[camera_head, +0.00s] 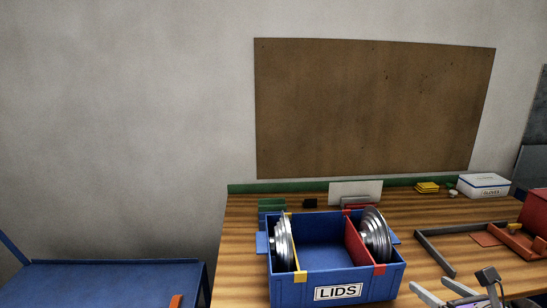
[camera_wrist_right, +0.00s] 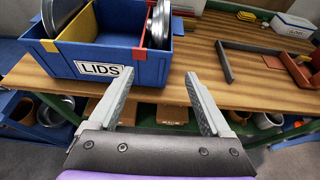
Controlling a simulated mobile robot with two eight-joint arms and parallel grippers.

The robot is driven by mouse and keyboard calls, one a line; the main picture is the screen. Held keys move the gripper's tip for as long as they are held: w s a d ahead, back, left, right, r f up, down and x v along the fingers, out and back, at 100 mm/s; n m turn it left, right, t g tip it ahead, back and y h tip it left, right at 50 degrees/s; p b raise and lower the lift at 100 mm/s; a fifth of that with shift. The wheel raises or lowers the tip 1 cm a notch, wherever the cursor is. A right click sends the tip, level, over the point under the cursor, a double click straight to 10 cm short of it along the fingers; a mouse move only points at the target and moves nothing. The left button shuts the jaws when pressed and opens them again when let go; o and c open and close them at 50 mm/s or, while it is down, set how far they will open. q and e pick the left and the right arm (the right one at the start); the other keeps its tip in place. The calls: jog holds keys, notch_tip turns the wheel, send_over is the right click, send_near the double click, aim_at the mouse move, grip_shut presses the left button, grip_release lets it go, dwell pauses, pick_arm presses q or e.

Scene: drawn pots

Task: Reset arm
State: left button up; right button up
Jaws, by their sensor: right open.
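My right gripper (camera_head: 443,293) is at the bottom right of the head view, in front of the table. In the right wrist view my right gripper (camera_wrist_right: 158,98) has its two fingers wide apart with nothing between them. A blue bin labelled LIDS (camera_head: 338,292) stands on the wooden table, and its front also shows in the right wrist view (camera_wrist_right: 140,72). The gripper is apart from the bin, to its right in the head view. One metal lid (camera_head: 283,243) stands on edge by the yellow divider, and another metal lid (camera_head: 375,235) stands by the red divider. My left gripper is not in view.
A blue cart (camera_head: 100,280) stands at left. Pots (camera_wrist_right: 55,108) sit on a shelf below the table.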

jog(key=s+a+f+n+g+y+p, duration=0.2)
jog(key=s+a+f+n+g, duration=0.35)
jog(key=a+f+n, duration=0.7)
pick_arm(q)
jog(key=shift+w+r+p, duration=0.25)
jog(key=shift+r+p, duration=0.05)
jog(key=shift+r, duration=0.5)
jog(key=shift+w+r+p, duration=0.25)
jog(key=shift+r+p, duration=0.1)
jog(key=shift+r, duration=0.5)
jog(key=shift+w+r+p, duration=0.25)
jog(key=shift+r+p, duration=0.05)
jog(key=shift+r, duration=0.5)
pick_arm(e)
jog(key=s+a+f+n+g+h, duration=0.1)
jog(key=s+f+n, duration=0.2)
jog(key=s+n, duration=0.3)
jog(key=s+a+f+n+g+h, duration=0.1)
jog(key=s+n, duration=0.5)
jog(key=n, duration=1)
jog(key=shift+a+f+h, duration=0.6)
jog(key=shift+a+f, duration=0.05)
jog(key=shift+f, duration=0.6)
jog(key=shift+g, duration=0.25)
